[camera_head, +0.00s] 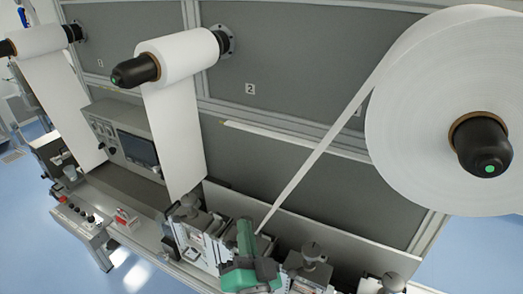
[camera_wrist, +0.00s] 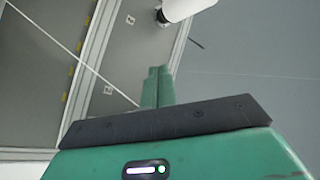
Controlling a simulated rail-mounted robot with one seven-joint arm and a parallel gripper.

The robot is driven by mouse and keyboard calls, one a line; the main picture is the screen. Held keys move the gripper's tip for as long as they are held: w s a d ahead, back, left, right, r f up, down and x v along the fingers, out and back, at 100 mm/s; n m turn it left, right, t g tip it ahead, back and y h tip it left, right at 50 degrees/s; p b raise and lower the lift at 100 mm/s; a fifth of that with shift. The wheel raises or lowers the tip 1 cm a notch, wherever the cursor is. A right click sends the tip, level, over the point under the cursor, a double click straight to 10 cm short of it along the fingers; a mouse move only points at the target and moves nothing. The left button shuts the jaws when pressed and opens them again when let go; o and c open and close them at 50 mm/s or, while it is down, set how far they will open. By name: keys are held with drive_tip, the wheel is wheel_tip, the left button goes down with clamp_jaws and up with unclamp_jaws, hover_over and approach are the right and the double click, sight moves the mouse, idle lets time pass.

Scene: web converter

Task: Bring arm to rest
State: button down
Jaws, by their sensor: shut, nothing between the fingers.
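My green gripper (camera_head: 244,228) is at the bottom middle of the head view, low in front of the grey machine panel and among the small units along its lower edge. In the wrist view its two green fingers (camera_wrist: 157,84) are together, with nothing between them. The rest of my arm is mostly out of the head view. From the head view I cannot tell how far the fingers are from the units beside them.
A large white roll (camera_head: 425,105) hangs at the right, its web running down toward my gripper. A smaller roll (camera_head: 185,57) hangs at position 2, and another (camera_head: 38,40) at the far left. A control box (camera_head: 125,135) and metal units (camera_head: 313,255) line the machine.

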drive_tip(key=s+d+r+n+t+h, duration=0.1)
drive_tip(key=s+r, duration=0.4)
drive_tip(key=r, duration=0.5)
drive_tip(key=s+d+r+n+t+h, duration=0.1)
drive_tip(key=s+r+n+t, duration=0.1)
drive_tip(key=s+r, duration=0.4)
drive_tip(key=s+d+r+n+t+h, duration=0.1)
drive_tip(key=s+r+n, duration=0.2)
drive_tip(key=r, duration=1.1)
drive_tip(key=shift+s+d+r+n+h, duration=0.15)
drive_tip(key=shift+s+n+h, duration=0.15)
drive_tip(key=shift+s, duration=0.85)
